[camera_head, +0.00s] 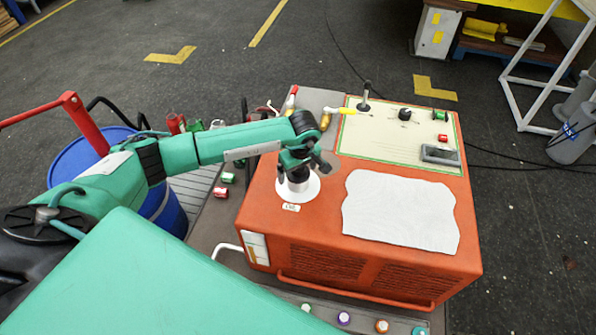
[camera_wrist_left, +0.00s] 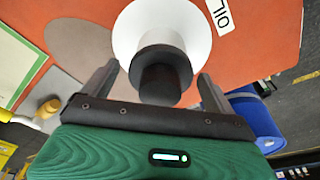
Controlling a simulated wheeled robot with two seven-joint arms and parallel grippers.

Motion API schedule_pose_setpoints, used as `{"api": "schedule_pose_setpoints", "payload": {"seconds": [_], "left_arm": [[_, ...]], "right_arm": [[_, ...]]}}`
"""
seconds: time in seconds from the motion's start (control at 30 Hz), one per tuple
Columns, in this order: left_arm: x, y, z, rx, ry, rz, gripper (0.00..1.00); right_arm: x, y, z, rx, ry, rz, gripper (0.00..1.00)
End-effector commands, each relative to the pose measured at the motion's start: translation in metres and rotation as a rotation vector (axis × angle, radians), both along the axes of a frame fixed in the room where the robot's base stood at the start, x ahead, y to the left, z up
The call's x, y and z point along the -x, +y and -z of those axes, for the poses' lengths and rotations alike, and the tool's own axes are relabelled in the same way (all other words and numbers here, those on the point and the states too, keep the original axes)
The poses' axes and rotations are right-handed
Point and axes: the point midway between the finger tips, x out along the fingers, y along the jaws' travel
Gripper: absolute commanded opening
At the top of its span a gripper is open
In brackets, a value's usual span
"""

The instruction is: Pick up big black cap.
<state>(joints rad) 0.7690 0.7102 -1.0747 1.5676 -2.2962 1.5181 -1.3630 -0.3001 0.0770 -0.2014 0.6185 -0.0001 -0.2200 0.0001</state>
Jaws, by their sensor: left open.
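The big black cap (camera_wrist_left: 160,75) sits on a white round collar (camera_wrist_left: 132,30) beside an "OIL" label (camera_wrist_left: 218,12) in the left wrist view. In the head view the white collar (camera_head: 290,192) is on top of the orange machine, and the cap is mostly hidden by my gripper. My left gripper (camera_head: 302,168) is over the collar. In the left wrist view its open fingers (camera_wrist_left: 158,78) stand on either side of the cap, with gaps left and right. My right gripper is not in view.
The orange machine (camera_head: 360,262) carries a white cloth (camera_head: 400,210) and a pale panel (camera_head: 385,140) with a lever (camera_head: 364,95) and a black knob (camera_head: 405,114). Red and green small parts (camera_head: 222,191) lie left of it. A blue barrel (camera_head: 85,155) stands further left.

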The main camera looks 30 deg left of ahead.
Motion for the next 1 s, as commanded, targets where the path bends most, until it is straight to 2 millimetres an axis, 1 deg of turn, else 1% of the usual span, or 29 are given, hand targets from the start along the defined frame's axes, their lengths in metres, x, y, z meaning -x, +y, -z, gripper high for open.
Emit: {"api": "schedule_pose_setpoints", "payload": {"seconds": [0.03, 0.17, 0.2, 0.3, 0.57, 0.73, 0.87, 0.97, 1.0], "left_arm": [[0.000, 0.000, 0.000, 0.000, 0.000, 0.000, 0.88], [0.000, 0.000, 0.000, 0.000, 0.000, 0.000, 0.63], [0.000, 0.000, 0.000, 0.000, 0.000, 0.000, 0.55], [0.000, 0.000, 0.000, 0.000, 0.000, 0.000, 0.38], [0.000, 0.000, -0.002, -0.001, -0.001, -0.001, 0.38], [-0.001, 0.001, -0.012, 0.001, -0.003, -0.001, 0.38], [-0.001, 0.001, -0.030, -0.001, -0.005, 0.000, 0.38], [-0.002, 0.001, -0.053, 0.000, -0.007, 0.000, 0.38], [-0.002, 0.001, -0.064, 0.000, -0.007, 0.000, 0.38]], "right_arm": [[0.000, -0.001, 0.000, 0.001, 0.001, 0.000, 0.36], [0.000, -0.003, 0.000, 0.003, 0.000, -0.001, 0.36], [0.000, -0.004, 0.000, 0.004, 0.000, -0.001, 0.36], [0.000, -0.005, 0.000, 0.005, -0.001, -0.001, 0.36], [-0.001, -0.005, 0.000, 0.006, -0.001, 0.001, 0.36], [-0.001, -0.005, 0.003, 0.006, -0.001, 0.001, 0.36], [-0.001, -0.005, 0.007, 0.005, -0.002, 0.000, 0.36], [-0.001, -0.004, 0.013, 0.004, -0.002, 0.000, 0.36], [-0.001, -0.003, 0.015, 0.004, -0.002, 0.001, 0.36]]}}
